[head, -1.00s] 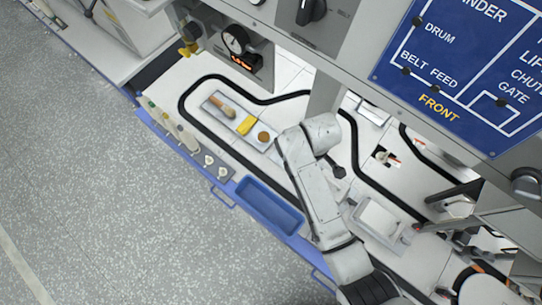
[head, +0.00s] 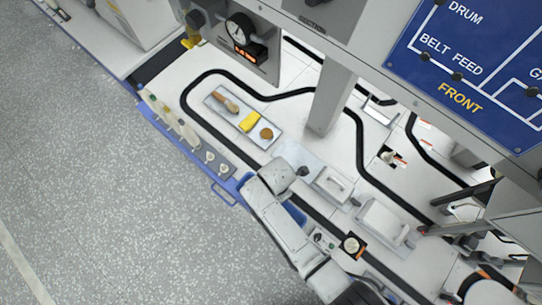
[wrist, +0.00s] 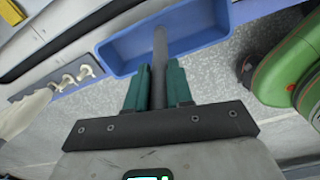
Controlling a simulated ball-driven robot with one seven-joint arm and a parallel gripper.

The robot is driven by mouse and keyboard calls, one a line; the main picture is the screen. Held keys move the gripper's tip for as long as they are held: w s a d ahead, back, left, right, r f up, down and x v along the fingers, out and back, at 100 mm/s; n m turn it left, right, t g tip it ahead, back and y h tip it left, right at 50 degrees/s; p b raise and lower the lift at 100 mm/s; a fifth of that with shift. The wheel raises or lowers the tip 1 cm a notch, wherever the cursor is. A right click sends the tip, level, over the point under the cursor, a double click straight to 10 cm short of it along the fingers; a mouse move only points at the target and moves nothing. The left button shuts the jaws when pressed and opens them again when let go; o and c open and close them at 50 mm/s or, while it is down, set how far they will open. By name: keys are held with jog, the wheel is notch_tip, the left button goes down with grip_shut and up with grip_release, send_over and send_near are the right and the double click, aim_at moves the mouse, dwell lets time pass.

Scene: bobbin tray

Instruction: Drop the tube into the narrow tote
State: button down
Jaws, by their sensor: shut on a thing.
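My gripper (wrist: 159,78) is shut on a dark grey tube (wrist: 160,46), which stands out past the teal fingers. In the wrist view, the tube's far end lies in front of the blue narrow tote (wrist: 117,50). I cannot tell how high the tube is above it. In the head view, my arm covers most of the tote, and only a small blue part (head: 296,213) shows beside it. The gripper's fingers and the tube are hidden there.
A flat tray (head: 264,145) holds a brush (head: 226,104), a yellow item (head: 249,122) and a round brown item (head: 266,134). White hooks (wrist: 76,77) stand left of the tote in the wrist view. A green rounded body (wrist: 288,68) is at right.

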jog(key=shift+f+b, duration=2)
jog(key=shift+f, duration=0.4)
jog(key=c, duration=0.9)
grip_release()
notch_tip(320, 180, up, 11)
jog(key=p, duration=0.2)
jog(key=shift+p, duration=0.4)
